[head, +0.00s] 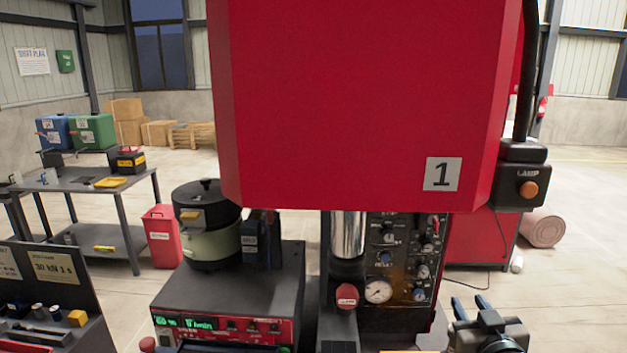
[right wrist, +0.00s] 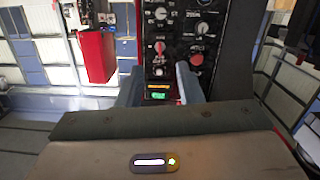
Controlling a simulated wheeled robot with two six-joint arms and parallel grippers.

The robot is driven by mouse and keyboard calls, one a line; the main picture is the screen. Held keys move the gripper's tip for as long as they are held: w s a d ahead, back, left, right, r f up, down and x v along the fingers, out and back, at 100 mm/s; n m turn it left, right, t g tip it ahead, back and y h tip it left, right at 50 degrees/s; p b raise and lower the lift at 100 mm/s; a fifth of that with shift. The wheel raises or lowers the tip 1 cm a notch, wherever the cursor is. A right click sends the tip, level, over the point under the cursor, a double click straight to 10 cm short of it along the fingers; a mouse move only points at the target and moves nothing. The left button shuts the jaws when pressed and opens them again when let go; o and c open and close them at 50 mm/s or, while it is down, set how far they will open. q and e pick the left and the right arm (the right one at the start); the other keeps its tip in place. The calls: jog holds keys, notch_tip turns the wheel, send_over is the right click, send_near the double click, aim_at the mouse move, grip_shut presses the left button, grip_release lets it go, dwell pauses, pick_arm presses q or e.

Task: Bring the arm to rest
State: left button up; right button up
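My right gripper (head: 471,305) is at the bottom right of the head view, with two blue fingers pointing away and a gap between them. In the right wrist view the fingers (right wrist: 158,85) stand apart with nothing between them. The control panel (right wrist: 172,40) shows beyond them, with no clear contact. In the head view this black panel (head: 404,250), with knobs and a gauge, is left of the gripper. My left gripper does not show in the head view.
A red machine housing (head: 350,100) marked 1 fills the upper middle. A black lamp box (head: 518,178) hangs at its right. A bowl feeder (head: 210,245) stands on a grey control unit (head: 235,285) left of centre. A bench (head: 95,180) is farther left. Open floor lies at right.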

jog(key=s+a+f+g, duration=0.1)
jog(key=s+f+g, duration=0.4)
jog(key=s+f, duration=0.45)
jog(key=s+f+g, duration=0.4)
jog(key=s+f, duration=0.3)
jog(key=f, duration=0.5)
jog(key=s+a+f+g, duration=0.1)
jog(key=s+f+g, duration=0.4)
jog(key=s, duration=0.7)
notch_tip(320, 180, down, 40)
jog(key=s+d+g+b, duration=0.1)
jog(key=s+d+b, duration=0.15)
jog(key=b, duration=0.45)
pick_arm(q)
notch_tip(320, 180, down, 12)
jog(key=b, duration=0.4)
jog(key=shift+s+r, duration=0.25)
pick_arm(e)
jog(key=s+d+f+g, duration=0.1)
jog(key=s+f, duration=1.6)
jog(key=f, duration=0.5)
jog(key=shift+d, duration=0.2)
